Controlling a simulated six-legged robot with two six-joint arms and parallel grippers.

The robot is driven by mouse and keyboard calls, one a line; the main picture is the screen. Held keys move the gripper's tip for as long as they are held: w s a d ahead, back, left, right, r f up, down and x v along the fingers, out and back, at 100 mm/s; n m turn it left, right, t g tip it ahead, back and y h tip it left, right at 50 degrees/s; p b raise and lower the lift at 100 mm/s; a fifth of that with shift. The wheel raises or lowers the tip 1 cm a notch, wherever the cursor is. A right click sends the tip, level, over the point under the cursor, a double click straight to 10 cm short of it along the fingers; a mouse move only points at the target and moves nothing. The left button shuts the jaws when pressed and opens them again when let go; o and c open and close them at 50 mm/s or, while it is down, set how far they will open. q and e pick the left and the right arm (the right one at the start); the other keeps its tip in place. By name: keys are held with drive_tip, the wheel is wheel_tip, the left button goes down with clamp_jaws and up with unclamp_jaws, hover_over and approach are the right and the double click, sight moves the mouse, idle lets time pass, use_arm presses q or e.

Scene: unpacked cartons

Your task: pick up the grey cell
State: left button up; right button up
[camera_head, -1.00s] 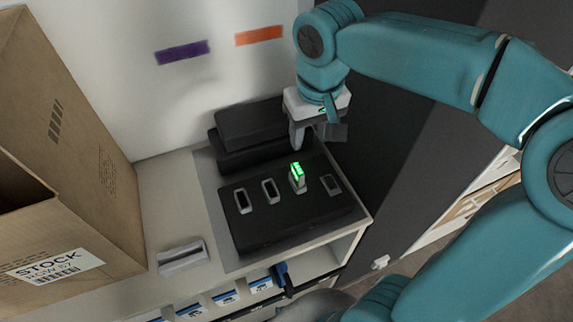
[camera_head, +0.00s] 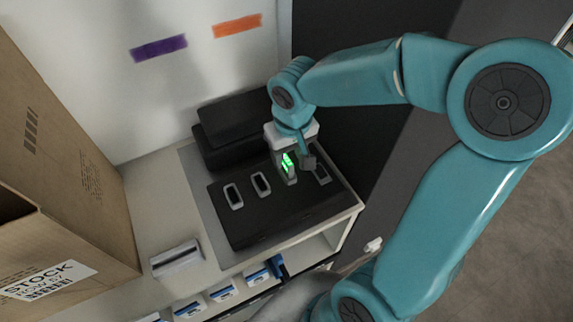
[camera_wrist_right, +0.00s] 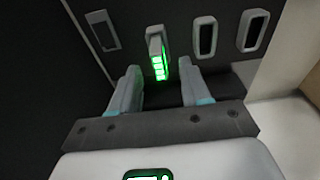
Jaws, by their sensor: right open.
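The grey cell (camera_head: 289,168) with lit green bars stands upright in a slot of the black dock (camera_head: 262,219). It also shows in the right wrist view (camera_wrist_right: 156,45), just beyond and between the fingertips. My right gripper (camera_head: 297,164) is open at the cell from above, with its fingers on either side; I cannot tell whether either touches it. In the right wrist view my right gripper (camera_wrist_right: 160,72) has empty space between its fingers. The cell's lower part is hidden in the slot. My left gripper is not in view.
Empty grey-rimmed slots (camera_head: 233,196) lie on both sides of the cell. A black block (camera_head: 235,128) stands behind the dock, by the wall. A grey holder (camera_head: 177,258) sits at the shelf's front left, beside a large cardboard carton (camera_head: 85,190).

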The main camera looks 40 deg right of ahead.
sight(287, 160)
drive_tip(key=f, duration=0.4)
drive_tip(key=shift+w+d, duration=0.25)
drive_tip(key=shift+w, duration=0.1)
drive_tip(key=shift+w+d+f, duration=0.1)
drive_tip(key=shift+w+f, duration=0.1)
drive_tip(key=shift+f, duration=0.05)
drive_tip(key=shift+s+a+r, duration=0.15)
drive_tip(key=shift+s+a, duration=0.05)
drive_tip(key=shift+s, duration=0.1)
drive_tip(key=c, duration=0.3)
clamp_jaws()
